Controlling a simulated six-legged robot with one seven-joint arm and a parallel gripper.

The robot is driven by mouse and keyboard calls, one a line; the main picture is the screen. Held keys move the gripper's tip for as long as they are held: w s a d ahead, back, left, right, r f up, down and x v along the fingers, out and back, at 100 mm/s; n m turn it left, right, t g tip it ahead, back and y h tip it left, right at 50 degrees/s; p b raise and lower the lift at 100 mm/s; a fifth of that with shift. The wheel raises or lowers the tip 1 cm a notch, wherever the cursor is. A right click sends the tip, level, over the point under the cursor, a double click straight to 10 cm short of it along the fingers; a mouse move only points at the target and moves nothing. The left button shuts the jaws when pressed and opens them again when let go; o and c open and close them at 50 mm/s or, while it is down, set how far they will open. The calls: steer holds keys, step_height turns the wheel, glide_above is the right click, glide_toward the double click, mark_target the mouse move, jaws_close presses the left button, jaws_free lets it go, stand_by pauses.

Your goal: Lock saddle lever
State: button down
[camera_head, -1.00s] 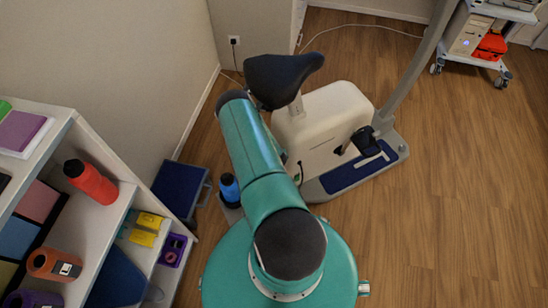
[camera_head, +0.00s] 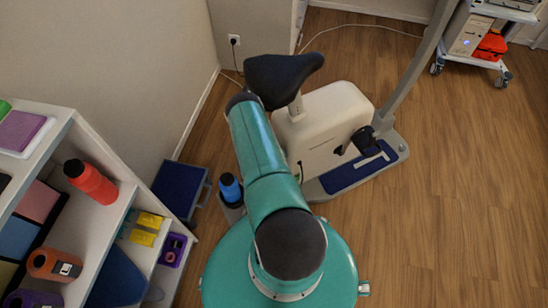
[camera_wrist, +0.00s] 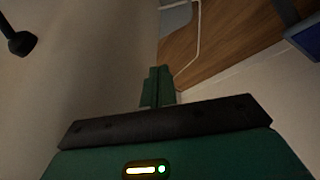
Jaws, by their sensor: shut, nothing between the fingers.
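The exercise bike (camera_head: 325,125) stands ahead with its black saddle (camera_head: 283,77) on a short light seat post (camera_head: 297,108). No saddle lever can be made out in the head view. In the wrist view a dark rounded knob on a thin stem (camera_wrist: 20,42) shows at the upper left; it may be the saddle lever. My gripper (camera_wrist: 158,80) is shut and empty, its green fingers together, with the knob to their left and apart from them. In the head view my arm reaches toward the saddle and hides my gripper.
A shelf (camera_head: 105,220) with bottles and boxes stands at left. A blue case (camera_head: 180,190) lies on the floor by the wall. A blue bottle (camera_head: 230,187) stands beside my arm. A wheeled cart (camera_head: 480,40) is far right. The wooden floor at right is clear.

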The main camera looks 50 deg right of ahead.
steer(key=shift+r, duration=0.1)
steer(key=v, duration=1.3)
steer(key=shift+a+r, duration=0.15)
steer(key=shift+r, duration=0.15)
steer(key=shift+s, duration=0.15)
